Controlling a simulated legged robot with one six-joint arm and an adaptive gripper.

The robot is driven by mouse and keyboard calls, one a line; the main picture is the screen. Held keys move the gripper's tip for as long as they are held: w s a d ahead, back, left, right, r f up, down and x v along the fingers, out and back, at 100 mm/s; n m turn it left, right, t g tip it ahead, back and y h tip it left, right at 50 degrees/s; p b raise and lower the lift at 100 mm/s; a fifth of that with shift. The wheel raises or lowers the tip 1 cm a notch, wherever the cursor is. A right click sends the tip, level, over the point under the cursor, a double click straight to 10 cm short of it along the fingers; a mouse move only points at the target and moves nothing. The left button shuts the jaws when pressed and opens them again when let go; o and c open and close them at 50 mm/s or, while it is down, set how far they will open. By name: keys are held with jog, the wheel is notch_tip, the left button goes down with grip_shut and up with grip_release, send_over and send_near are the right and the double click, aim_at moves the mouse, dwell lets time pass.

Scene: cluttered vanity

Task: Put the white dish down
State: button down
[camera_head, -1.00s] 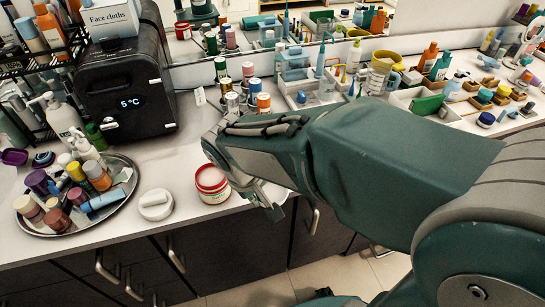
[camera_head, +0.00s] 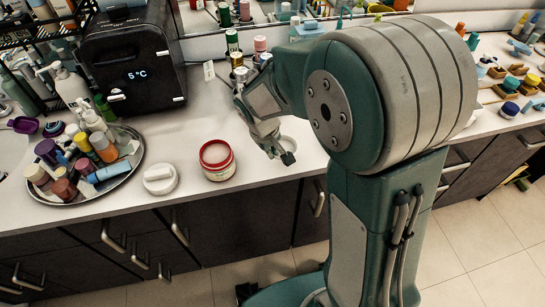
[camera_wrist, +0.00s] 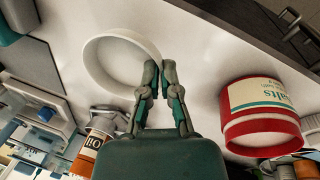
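The white dish (camera_wrist: 97,80) is a shallow round dish at the upper left of the wrist view, over the white counter. My gripper (camera_wrist: 159,76) has its two fingertips close together at the dish's near right rim, and they look shut on it. In the head view my gripper (camera_head: 286,157) points down near the counter's front edge, and only a pale part of the dish (camera_head: 291,143) shows beside it. Whether the dish touches the counter is hard to tell.
A red-and-white jar (camera_head: 217,160) stands left of my gripper. A white round lid (camera_head: 159,178) and a metal tray (camera_head: 128,181) of bottles lie further left. Several small bottles stand behind my gripper. Bare counter (camera_head: 205,115) lies behind the jar.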

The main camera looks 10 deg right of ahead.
aim_at(270, 164)
jog(key=shift+w+a+f, duration=0.45)
jog(key=shift+a+f, duration=0.05)
jog(key=shift+f, duration=0.1)
jog(key=x, duration=0.3)
jog(key=shift+a+f, duration=0.15)
jog(key=shift+a, duration=0.2)
jog(key=shift+d+f, duration=0.1)
jog(key=shift+d, duration=0.35)
jog(key=shift+f, duration=0.1)
jog(key=c, duration=1)
grip_release()
jog(key=shift+a, duration=0.15)
jog(key=shift+o, duration=1)
jog(key=shift+a, duration=0.3)
